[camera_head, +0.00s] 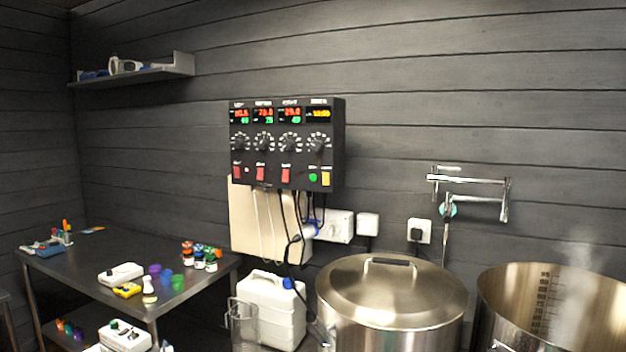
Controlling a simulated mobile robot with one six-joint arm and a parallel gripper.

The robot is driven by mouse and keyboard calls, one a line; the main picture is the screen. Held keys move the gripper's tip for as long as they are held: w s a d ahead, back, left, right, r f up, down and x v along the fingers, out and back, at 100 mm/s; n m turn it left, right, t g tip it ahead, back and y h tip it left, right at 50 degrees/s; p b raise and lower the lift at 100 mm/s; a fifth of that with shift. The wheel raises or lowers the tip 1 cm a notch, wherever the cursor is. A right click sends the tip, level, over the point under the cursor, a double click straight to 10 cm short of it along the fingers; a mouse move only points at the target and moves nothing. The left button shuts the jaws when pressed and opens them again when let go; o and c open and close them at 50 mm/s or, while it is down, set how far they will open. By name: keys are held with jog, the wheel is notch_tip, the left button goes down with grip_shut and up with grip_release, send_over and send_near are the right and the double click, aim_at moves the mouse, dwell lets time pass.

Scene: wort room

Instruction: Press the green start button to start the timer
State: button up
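The green start button (313,177) is a small round button at the lower right of the black control panel (287,160), which is mounted on the dark plank wall. A yellow button or switch (326,179) sits just to its right, and red switches (286,174) are in the same row to its left. Above the green button are a black dial (318,143) and the timer display (319,114) with yellow digits, too small to read surely. My gripper is not in view.
Below the panel stand a lidded steel kettle (390,300), an open steaming kettle (560,310) and a white canister (270,312). A steel table (95,258) with small bottles is at left. Black cables (297,222) hang beneath the panel. The space before the panel looks clear.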

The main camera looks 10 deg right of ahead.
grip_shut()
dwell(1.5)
